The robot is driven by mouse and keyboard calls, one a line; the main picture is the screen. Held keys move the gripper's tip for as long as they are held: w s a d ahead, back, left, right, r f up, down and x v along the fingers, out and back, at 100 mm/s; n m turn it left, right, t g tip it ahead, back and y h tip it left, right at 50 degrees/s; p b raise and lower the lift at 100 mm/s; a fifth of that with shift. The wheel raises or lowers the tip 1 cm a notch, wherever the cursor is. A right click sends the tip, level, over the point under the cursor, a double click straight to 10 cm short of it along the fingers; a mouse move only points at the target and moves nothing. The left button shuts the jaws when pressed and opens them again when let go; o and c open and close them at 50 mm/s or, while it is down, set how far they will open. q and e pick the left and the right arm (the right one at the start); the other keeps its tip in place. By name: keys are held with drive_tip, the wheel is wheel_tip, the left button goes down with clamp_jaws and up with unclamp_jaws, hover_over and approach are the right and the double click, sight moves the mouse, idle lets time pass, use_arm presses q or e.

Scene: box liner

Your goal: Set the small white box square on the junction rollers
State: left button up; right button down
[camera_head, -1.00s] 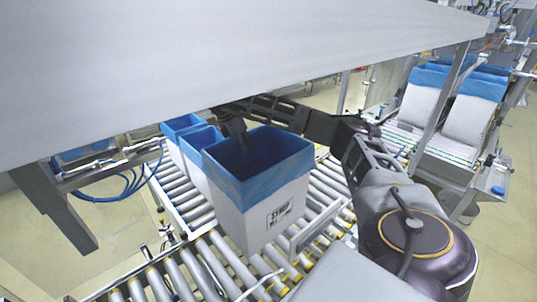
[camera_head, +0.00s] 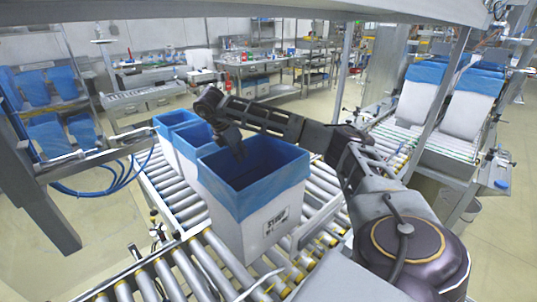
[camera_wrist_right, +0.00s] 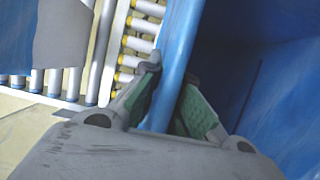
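The white box (camera_head: 265,229) with a blue liner folded over its rim and a printed label stands upright on the rollers at the centre of the head view. Its sides look turned at an angle to the rollers. My right gripper (camera_head: 236,145) is at its far left rim. In the right wrist view the right gripper (camera_wrist_right: 170,92) has one finger on each side of the blue-lined wall (camera_wrist_right: 178,50), closed against it. The box's underside is hidden. My left gripper is out of view.
Junction rollers (camera_head: 187,270) with yellow ends lie in front of the box. Two more blue-lined boxes (camera_head: 187,153) stand close behind it at left. A metal beam (camera_head: 40,205) and blue hoses are at left. More lined boxes (camera_head: 466,110) stand on a conveyor at right.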

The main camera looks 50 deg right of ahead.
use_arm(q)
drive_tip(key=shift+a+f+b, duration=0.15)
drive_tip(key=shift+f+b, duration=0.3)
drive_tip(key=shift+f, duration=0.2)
use_arm(e)
drive_tip(key=shift+f, duration=0.75)
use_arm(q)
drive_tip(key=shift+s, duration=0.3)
use_arm(e)
hover_over(242, 179)
wheel_tip(242, 179, down, 4)
drive_tip(key=shift+w+d+f, duration=0.1)
drive_tip(key=shift+w, duration=0.05)
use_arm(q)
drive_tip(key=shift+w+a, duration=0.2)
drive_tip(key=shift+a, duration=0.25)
use_arm(e)
drive_tip(key=shift+f, duration=0.45)
drive_tip(key=shift+f, duration=2.3)
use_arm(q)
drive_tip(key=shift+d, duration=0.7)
use_arm(e)
drive_tip(key=shift+f, duration=0.1)
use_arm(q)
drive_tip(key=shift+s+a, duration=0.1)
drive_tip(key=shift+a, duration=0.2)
